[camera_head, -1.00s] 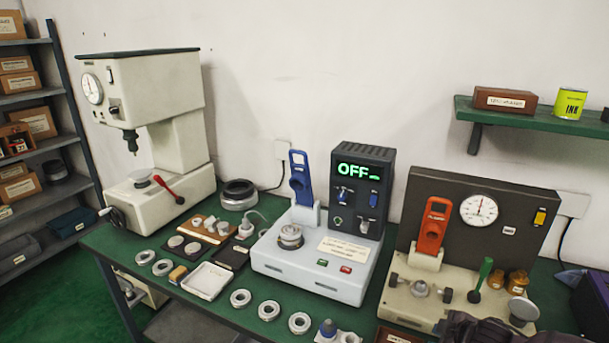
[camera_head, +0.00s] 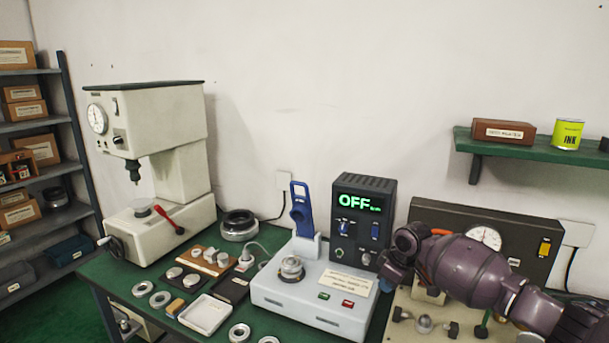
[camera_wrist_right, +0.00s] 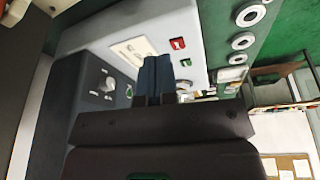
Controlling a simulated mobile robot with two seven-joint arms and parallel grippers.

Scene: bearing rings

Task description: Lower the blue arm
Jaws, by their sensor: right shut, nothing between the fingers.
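The blue arm (camera_head: 301,208) stands raised, tilted slightly, at the back of the light grey tester (camera_head: 315,303) in the head view. A metal ring part (camera_head: 291,268) sits on the tester in front of it. The dark panel behind shows a green OFF display (camera_head: 360,202). My right gripper (camera_head: 390,273) is beside the right side of the tester, apart from the blue arm. In the right wrist view its blue-grey fingers (camera_wrist_right: 157,76) are together and empty, with the tester's top and red button (camera_wrist_right: 178,43) beyond. My left gripper is not in view.
A white press (camera_head: 150,160) with a red lever stands at left. My right arm covers much of the gauge station (camera_head: 520,250) at right. Several bearing rings (camera_head: 240,332) and a white tray (camera_head: 205,314) lie on the green bench. The wall space above the tester is clear.

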